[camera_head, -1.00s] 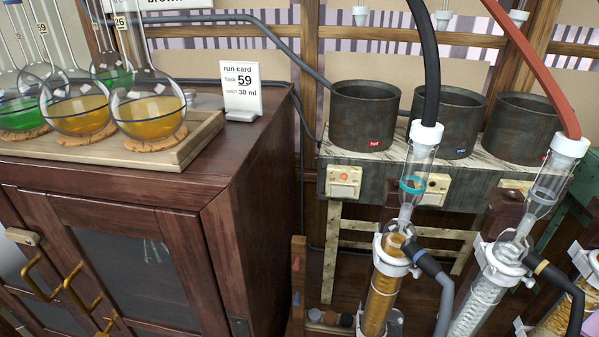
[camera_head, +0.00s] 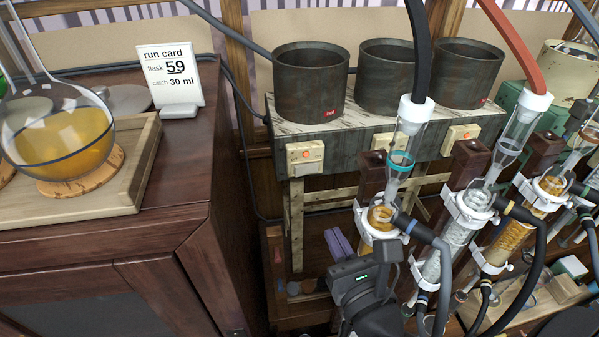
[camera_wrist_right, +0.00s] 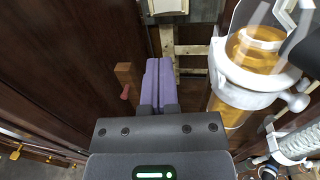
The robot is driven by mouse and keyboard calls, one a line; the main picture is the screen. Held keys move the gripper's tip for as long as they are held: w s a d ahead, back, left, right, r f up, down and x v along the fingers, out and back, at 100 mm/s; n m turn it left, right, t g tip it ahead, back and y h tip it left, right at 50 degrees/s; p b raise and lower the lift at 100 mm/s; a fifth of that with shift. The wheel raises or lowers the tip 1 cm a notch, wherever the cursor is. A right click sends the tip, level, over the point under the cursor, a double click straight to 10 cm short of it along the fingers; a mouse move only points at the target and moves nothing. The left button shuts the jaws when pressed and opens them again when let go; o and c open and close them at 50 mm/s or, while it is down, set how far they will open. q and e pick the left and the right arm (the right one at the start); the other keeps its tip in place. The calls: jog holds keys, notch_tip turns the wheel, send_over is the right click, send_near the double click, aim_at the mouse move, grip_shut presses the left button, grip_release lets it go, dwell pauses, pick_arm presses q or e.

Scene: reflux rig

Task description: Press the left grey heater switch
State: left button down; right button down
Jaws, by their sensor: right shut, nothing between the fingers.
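The left heater switch (camera_head: 305,157) is a cream plate with a small orange button, on the front of the bench below the left dark grey pot (camera_head: 309,85). A second similar switch (camera_head: 461,137) is further right, and another is partly hidden behind glassware. My right gripper (camera_head: 337,238) has purple fingers, shut and empty. It is below and a little right of the left switch, apart from it. In the right wrist view the shut fingers (camera_wrist_right: 159,66) point up the picture toward a cream piece at the top edge, possibly the switch plate. My left gripper is not in view.
Glass condensers (camera_head: 380,217) with clamps and hoses stand just right of my right gripper. A dark wooden cabinet (camera_head: 190,250) is at left, bearing a flask tray (camera_head: 140,165) and run card (camera_head: 171,78).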

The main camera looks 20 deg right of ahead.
aim_at(301, 172)
jog(key=shift+s, duration=0.15)
jog(key=w, duration=0.4)
jog(key=w+d+p, duration=0.1)
jog(key=w, duration=0.9)
jog(key=shift+d, duration=0.3)
